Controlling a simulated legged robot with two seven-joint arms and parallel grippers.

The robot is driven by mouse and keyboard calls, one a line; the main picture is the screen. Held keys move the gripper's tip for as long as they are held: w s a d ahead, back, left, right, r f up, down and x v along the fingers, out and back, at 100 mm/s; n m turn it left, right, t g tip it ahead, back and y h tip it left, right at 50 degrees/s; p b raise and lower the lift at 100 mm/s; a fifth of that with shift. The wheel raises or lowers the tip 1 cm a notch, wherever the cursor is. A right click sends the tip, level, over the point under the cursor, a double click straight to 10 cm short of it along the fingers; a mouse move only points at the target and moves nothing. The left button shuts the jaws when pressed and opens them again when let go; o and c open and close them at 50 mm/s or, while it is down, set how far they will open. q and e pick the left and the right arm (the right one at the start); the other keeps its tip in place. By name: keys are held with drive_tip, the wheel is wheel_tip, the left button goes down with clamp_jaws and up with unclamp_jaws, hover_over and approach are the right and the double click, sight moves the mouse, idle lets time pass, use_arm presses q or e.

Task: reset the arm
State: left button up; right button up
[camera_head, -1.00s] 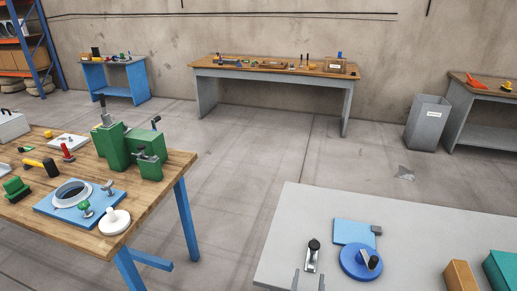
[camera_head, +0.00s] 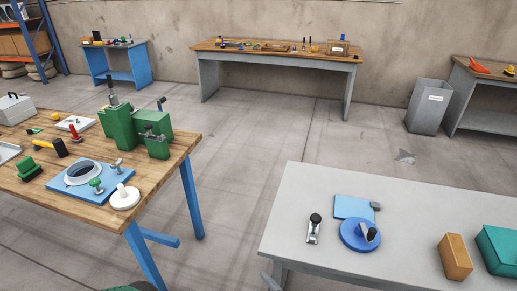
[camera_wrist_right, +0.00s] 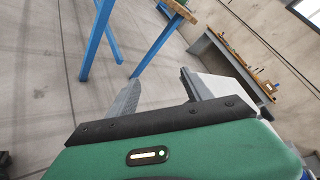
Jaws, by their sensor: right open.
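My right gripper (camera_wrist_right: 156,94) shows in the right wrist view with its two grey fingers spread apart and nothing between them. Its green housing fills the bottom of that view. It points over open floor, with blue table legs beyond. In the head view a small grey tip (camera_head: 270,281) shows at the bottom edge by the grey table, perhaps part of my gripper. A green piece (camera_head: 130,287) also shows at the bottom edge; I cannot tell what it belongs to. My left gripper cannot be made out.
The grey table (camera_head: 300,215) bears a blue plate (camera_head: 354,206), blue disc (camera_head: 352,238), metal clamp (camera_head: 313,230), tan block (camera_head: 455,256) and teal block (camera_head: 500,248). The wooden table (camera_head: 165,178) bears a green machine (camera_head: 120,125). Bare floor (camera_head: 240,180) lies between them.

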drive_tip(key=s+d+f+n+g+h, duration=0.35)
drive_tip(key=s+d+n+g, duration=0.5)
drive_tip(key=n, duration=0.55)
drive_tip(key=s+d+r+n+g+h, duration=0.1)
drive_tip(key=s+d+r+n+h, duration=0.1)
drive_tip(key=d+r, duration=0.3)
drive_tip(key=s+d+r+n+h, duration=0.2)
drive_tip(key=d+r, duration=0.3)
drive_tip(key=r, duration=0.5)
drive_tip(key=shift+s+d+r+n+g, duration=0.2)
drive_tip(key=shift+s+n+g, duration=0.15)
drive_tip(key=shift+s+n, duration=0.5)
